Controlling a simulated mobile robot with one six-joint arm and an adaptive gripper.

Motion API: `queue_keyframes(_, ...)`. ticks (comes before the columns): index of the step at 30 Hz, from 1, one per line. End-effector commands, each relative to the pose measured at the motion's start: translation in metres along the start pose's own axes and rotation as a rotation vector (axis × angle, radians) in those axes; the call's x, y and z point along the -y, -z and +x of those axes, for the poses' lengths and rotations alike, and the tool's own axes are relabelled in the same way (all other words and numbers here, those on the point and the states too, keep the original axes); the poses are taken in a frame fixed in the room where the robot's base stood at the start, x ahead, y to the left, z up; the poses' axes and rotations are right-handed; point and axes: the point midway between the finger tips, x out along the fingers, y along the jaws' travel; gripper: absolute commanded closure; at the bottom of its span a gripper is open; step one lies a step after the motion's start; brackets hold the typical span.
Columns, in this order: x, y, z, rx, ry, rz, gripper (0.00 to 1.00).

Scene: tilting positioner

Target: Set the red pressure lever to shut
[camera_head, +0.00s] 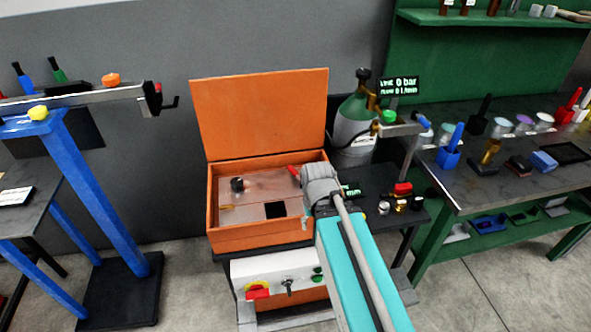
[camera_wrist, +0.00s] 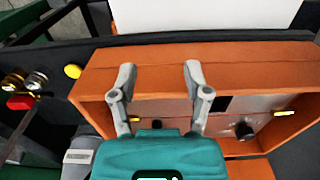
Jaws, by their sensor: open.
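A short red lever (camera_head: 294,170) stands at the back right of the metal panel inside the open orange box (camera_head: 255,238). I take this to be the red pressure lever; its setting is too small to read. It is not visible in the wrist view, where my gripper's body covers part of the panel. My gripper (camera_wrist: 158,68) is open, with nothing seen between its two grey fingers. In the wrist view the fingers reach across the box's right-hand part toward its wall. In the head view my wrist hides the fingers, just right of the lever.
The raised orange lid (camera_head: 262,112) stands behind the box. A black knob (camera_head: 237,184) and a square opening (camera_head: 275,210) are on the panel. A gas cylinder (camera_head: 354,130) with a display reading 0 bar (camera_head: 400,86) stands behind right. A red knob (camera_head: 402,188) is on the side table.

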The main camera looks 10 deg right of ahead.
Motion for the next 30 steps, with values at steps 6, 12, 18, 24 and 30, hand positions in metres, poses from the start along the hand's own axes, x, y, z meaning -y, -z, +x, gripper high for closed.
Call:
queue_keyframes(6,-0.002,0.029,-0.009,-0.026,0.033,-0.032,0.35)
queue_keyframes(12,-0.007,0.097,-0.030,-0.102,0.115,-0.120,0.35)
queue_keyframes(18,-0.023,0.179,-0.056,-0.219,0.200,-0.218,0.35)
queue_keyframes(24,-0.040,0.235,-0.076,-0.318,0.248,-0.285,0.35)
queue_keyframes(30,-0.045,0.251,-0.081,-0.354,0.261,-0.309,0.35)
